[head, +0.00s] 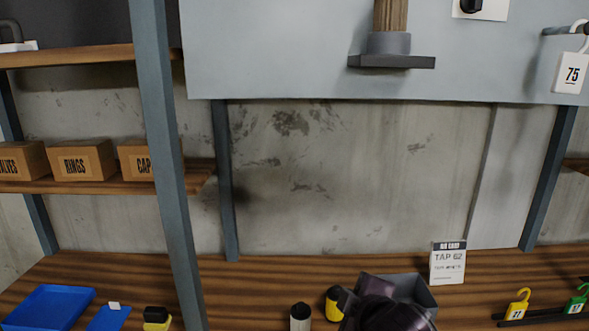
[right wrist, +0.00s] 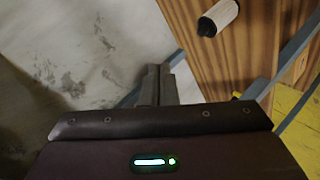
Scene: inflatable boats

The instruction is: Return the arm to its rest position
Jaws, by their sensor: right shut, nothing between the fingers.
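My right gripper (right wrist: 157,84) shows in the right wrist view with its two dark fingers together and nothing between them. Behind the fingers are the stained concrete wall and the edge of the wooden bench top (right wrist: 232,62). In the head view a dark purple part of my arm (head: 385,308) is at the bottom, right of centre, in front of a grey open box (head: 424,296). The fingertips cannot be made out there. My left gripper is in neither view.
A grey post (head: 168,150) rises at left. Cardboard boxes (head: 82,161) sit on a shelf.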

